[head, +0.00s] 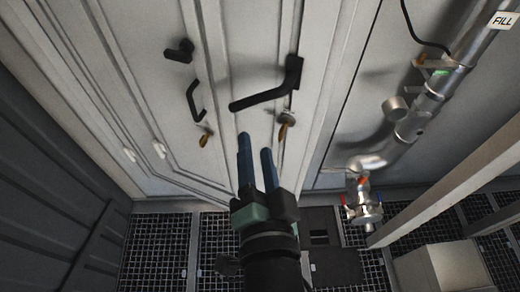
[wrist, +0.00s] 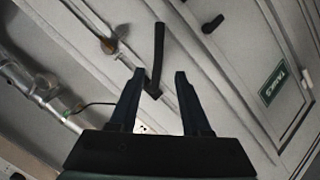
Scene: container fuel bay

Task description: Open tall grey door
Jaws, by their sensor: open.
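The tall grey door (head: 235,50) fills the middle of the head view and looks shut; it also shows in the wrist view (wrist: 220,75). A long black lever handle (head: 268,95) sits near its right side in the head view. My gripper (head: 255,145) is open and empty, its two blue fingers pointing at the door just below the lever. In the wrist view, the lever (wrist: 159,50) appears between and beyond the fingertips (wrist: 159,73). I cannot tell how far apart they are in depth, but the fingers are not closed on it.
A smaller black pull handle (head: 194,102) and a black knob (head: 180,52) are left of the lever. A lock with a yellow tag (head: 285,128) is below it. Silver pipework (head: 400,135) and a beam (head: 450,185) stand at right. A dark wall (head: 50,180) is at left.

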